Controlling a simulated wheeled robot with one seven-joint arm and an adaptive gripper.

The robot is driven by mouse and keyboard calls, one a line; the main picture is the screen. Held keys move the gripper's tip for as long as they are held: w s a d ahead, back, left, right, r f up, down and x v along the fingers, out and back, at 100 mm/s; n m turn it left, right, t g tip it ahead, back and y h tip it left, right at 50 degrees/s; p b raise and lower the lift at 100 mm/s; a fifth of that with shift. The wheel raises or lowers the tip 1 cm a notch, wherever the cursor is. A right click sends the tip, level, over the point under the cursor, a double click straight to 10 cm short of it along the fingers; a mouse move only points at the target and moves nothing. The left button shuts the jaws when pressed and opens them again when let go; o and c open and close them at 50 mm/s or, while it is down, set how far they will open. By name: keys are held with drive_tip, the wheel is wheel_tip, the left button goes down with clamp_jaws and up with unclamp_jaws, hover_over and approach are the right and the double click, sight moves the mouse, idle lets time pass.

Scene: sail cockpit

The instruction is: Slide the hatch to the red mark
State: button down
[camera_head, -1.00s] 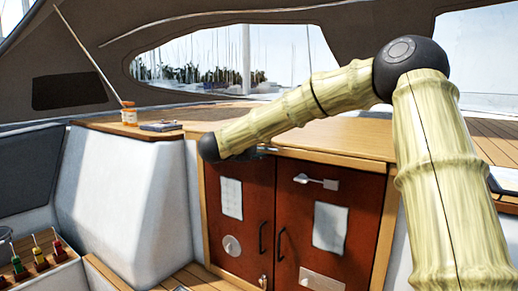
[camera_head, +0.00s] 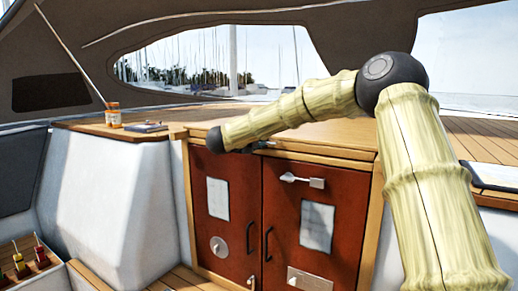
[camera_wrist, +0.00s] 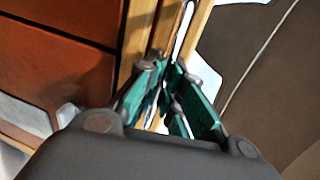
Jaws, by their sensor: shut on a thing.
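The wooden hatch (camera_head: 330,131) is the flat slab over the red-brown doors in the head view. My gripper (camera_head: 264,145) is at the front edge of this wooden top, mostly hidden behind my own wrist link. In the wrist view the teal fingers of my gripper (camera_wrist: 171,68) come together at a narrow wooden edge (camera_wrist: 163,35) and are shut on it. This seems to be the hatch's front edge, but the exact contact is hard to see. I cannot make out the red mark in either current view.
Two red-brown doors (camera_head: 318,205) with dark handles stand below the hatch. An orange-and-white jar (camera_head: 113,115) and a dark flat item (camera_head: 147,127) lie on the ledge to the left. Coloured levers (camera_head: 22,262) sit at lower left. A windscreen (camera_head: 205,60) rises behind.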

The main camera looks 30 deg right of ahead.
drive_tip(key=shift+r+x, duration=0.25)
drive_tip(key=shift+x, duration=0.8)
drive_tip(key=c, duration=1.5)
unclamp_jaws()
drive_tip(key=shift+d, duration=0.1)
